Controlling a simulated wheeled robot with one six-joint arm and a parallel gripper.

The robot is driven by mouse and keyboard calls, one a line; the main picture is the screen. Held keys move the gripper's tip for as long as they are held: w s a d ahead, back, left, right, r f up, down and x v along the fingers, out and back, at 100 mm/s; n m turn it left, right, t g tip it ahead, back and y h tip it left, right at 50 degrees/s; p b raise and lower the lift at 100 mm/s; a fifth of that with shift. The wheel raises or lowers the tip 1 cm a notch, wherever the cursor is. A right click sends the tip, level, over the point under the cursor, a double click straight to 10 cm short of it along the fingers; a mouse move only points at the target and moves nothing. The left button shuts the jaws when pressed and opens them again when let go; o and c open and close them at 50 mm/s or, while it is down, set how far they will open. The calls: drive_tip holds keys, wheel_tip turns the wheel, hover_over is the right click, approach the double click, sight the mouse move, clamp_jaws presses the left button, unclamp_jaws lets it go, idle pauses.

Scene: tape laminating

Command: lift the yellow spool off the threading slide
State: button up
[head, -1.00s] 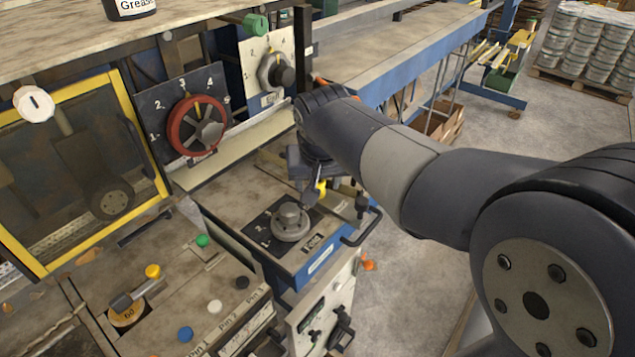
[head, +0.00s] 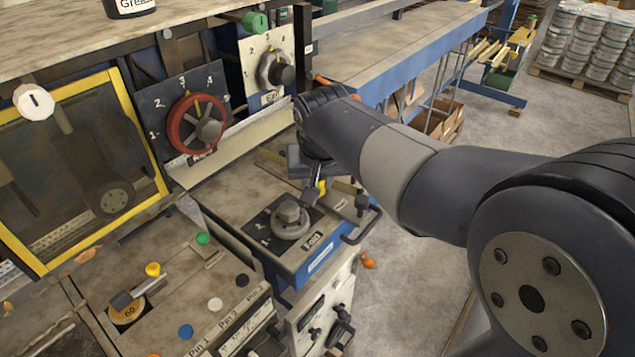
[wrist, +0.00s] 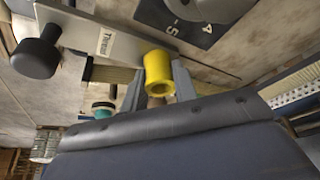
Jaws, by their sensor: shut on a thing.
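The yellow spool (wrist: 158,74) shows in the wrist view as a short hollow cylinder between the two grey fingers of my gripper (wrist: 158,88), which is shut on it. In the head view only a small part of the spool (head: 322,186) shows by my gripper (head: 315,193). The threading slide (wrist: 122,36) is a grey metal plate with a "Thread" label and a black knob (wrist: 37,58). The spool overlaps the plate's edge in the wrist view. I cannot tell whether they touch.
A grey dial (head: 290,217) on a black plate stands close to my gripper. A red dial (head: 197,124) is on the upright panel to the left. A blue-edged conveyor table (head: 405,50) runs behind the arm.

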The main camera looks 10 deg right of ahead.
drive_tip(key=shift+r, duration=0.1)
wheel_tip(320, 180, up, 10)
drive_tip(key=shift+b, duration=0.3)
